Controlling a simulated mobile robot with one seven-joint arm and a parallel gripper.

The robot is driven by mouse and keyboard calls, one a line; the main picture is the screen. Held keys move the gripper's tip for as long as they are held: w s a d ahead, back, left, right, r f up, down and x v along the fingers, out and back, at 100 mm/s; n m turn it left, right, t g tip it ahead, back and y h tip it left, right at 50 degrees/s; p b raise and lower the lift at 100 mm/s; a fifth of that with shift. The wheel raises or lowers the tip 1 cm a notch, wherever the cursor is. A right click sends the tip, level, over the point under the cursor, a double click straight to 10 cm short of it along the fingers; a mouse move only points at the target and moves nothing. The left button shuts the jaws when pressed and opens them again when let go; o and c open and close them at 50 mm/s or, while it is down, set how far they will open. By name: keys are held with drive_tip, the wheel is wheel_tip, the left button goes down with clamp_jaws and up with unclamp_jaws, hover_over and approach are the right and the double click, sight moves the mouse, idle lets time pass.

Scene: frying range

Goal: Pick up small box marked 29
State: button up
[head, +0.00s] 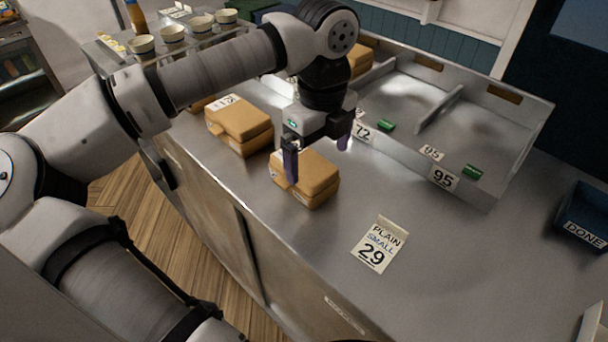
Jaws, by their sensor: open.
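A light card or bag reading "PLAIN SMALL 29" (379,245) is on the steel counter, right of and nearer than the brown boxes. A brown closed box (318,184) sits on the counter below my gripper (317,158). My gripper points down and is open, one dark finger in front of this box and the other toward its far side. I cannot tell whether the fingers touch it. The box's label is mostly hidden, so its number cannot be read. Another brown box (240,128) to the left has a white label that is hard to read.
A steel divided tray (478,188) with tags 72 and 95 stands behind. A dark blue bin marked DONE (585,218) is at the far right. Several bowls stand on a shelf (150,62) at the back left. The counter right of the 29 card is clear.

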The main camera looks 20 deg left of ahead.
sight(318, 172)
drive_tip(key=shift+f+p, duration=1.35)
drive_tip(key=shift+f, duration=2.5)
drive_tip(key=c, duration=1.2)
